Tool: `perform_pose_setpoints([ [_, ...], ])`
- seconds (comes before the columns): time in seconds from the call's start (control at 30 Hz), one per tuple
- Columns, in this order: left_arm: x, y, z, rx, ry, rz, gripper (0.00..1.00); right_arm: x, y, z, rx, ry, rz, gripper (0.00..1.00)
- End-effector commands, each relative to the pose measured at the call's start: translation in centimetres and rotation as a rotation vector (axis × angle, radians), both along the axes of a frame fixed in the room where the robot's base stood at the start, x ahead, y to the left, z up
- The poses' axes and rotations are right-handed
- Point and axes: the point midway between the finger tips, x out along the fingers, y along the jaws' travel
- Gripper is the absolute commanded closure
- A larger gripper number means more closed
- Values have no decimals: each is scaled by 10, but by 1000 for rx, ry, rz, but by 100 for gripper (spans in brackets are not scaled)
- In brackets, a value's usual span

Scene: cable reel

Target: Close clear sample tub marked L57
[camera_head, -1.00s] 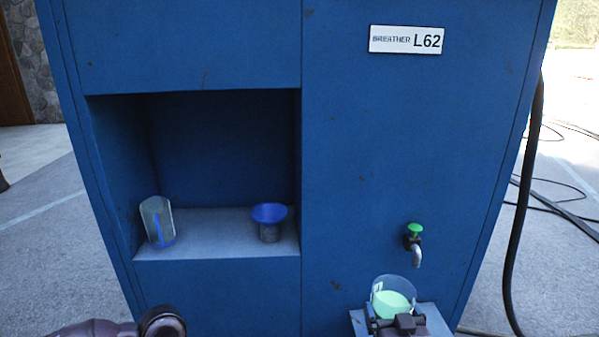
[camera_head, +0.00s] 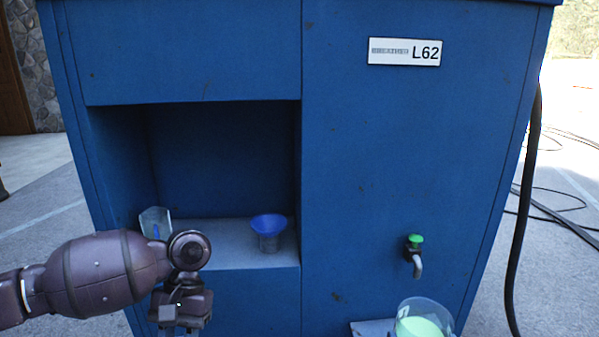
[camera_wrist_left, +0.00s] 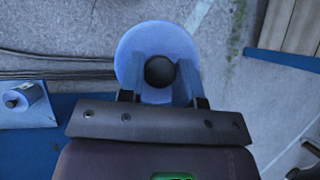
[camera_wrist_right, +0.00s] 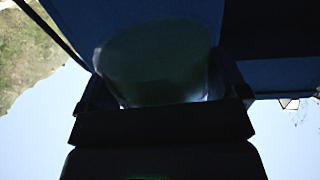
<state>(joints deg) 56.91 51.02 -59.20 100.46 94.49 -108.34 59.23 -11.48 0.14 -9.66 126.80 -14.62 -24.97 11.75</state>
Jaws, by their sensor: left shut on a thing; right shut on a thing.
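The clear tub (camera_head: 424,318) holds pale green contents and stands at the bottom right of the head view, cut by the frame edge. No L57 mark is readable on it. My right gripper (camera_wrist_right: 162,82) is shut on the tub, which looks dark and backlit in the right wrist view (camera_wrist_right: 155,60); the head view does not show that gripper. My left gripper (camera_wrist_left: 160,72) is shut on the black knob of a round pale blue lid (camera_wrist_left: 129,60). In the head view my left gripper (camera_head: 180,312) is in front of the cabinet, left of the tub; the lid is hidden there.
A blue cabinet (camera_head: 385,150) labelled L62 fills the middle. Its recess holds a clear container (camera_head: 154,222) and a blue funnel-topped cup (camera_head: 269,232). A green-handled tap (camera_head: 415,250) sticks out above a small ledge (camera_head: 370,328). A black hose (camera_head: 520,220) hangs at right.

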Motion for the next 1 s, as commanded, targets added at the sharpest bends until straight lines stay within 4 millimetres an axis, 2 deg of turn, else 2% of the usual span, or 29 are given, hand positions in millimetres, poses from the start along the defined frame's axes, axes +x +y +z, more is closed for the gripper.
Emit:
perform_pose_setpoints([
  [0.57,0,0,0,0,-1,1,91,1,5,2,0,-4,24,56],
  [0.77,0,0,0,0,-1,1,91,1,28,3,-3,-3,130,56],
  [1.0,0,0,0,0,-1,1,91,3,70,7,-5,-5,321,57],
])
